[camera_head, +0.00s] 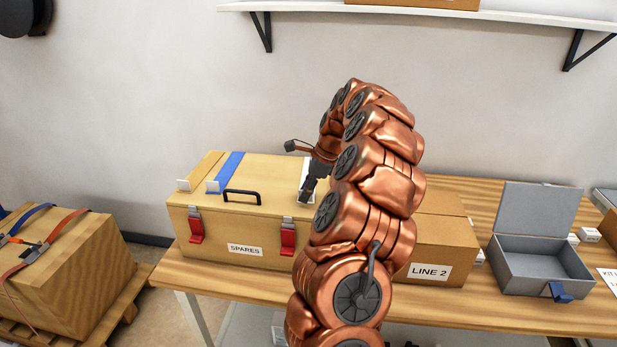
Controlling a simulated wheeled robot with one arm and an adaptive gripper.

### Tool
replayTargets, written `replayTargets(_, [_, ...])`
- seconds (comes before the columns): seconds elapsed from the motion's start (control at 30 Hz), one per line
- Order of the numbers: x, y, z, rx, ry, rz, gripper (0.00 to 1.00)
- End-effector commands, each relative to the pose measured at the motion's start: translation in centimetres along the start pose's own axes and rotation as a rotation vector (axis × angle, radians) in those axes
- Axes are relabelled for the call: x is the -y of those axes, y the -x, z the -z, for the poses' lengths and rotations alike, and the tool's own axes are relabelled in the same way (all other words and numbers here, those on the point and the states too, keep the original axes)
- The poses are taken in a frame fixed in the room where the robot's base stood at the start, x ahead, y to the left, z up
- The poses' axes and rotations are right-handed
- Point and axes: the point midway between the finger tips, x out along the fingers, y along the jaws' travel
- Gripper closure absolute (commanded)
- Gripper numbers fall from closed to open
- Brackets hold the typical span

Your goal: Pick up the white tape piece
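A white strip (305,164), which looks like the white tape piece, lies on the lid of the wooden SPARES box (210,221). It runs from the back of the lid over its front edge. My gripper (308,188) is over this strip near the lid's front edge and hides part of it. The gripper is small and dark here, and I cannot tell whether its fingers are open, shut or touching the strip. A blue strip (228,171) and a tan strip (205,167) lie on the lid to the left, each with a white front end.
A black handle (241,196) and red latches (196,226) are on the box. A LINE 2 carton (443,240) and an open grey box (541,258) stand to the right on the wooden table (460,304). A shelf (520,18) hangs above. My arm blocks the middle.

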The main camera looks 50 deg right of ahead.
Motion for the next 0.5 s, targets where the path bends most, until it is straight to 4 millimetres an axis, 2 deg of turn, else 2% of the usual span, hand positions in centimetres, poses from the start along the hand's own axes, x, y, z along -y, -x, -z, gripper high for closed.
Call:
replayTargets(0.3, [0.00,-0.55,-0.01,0.000,0.001,0.001,0.67])
replayTargets(0.5, [-0.01,-0.56,-0.01,0.000,0.001,0.000,0.88])
